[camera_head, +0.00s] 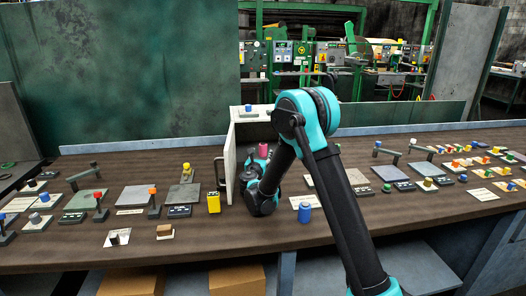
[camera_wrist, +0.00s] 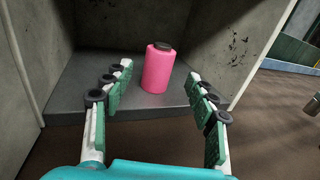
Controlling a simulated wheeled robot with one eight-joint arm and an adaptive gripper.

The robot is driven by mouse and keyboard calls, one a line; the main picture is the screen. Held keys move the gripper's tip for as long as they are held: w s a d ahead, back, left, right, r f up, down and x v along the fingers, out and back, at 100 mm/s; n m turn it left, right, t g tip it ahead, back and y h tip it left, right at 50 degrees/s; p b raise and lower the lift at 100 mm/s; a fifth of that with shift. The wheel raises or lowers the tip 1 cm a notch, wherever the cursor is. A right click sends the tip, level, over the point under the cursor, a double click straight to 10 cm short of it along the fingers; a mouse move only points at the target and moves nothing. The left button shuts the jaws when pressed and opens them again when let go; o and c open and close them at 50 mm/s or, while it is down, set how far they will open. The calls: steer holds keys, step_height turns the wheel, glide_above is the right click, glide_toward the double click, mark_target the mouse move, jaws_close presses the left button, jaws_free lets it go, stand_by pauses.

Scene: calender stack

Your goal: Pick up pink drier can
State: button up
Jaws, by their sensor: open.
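The pink drier can (camera_wrist: 158,68), a pink cylinder with a dark cap, stands upright on the grey floor of a small open cabinet (camera_wrist: 70,95) in the wrist view. In the head view the pink can (camera_head: 263,151) shows inside the cabinet (camera_head: 228,165), partly hidden by my arm. My gripper (camera_wrist: 158,90) is open at the cabinet's mouth. Its two green-padded fingers stand wide apart, one to each side of the can, and the can is just beyond or level with the fingertips. No contact shows. In the head view my gripper is mostly hidden behind my arm.
A yellow can (camera_head: 214,203) stands left of the cabinet, and a blue can (camera_head: 304,212) stands to the right. Several small control panels and levers lie along the brown table (camera_head: 190,243).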

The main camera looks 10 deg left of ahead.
mark_target(262, 149)
steer(key=shift+w+r, duration=0.15)
steer(key=shift+w, duration=2.55)
steer(key=c, duration=1.3)
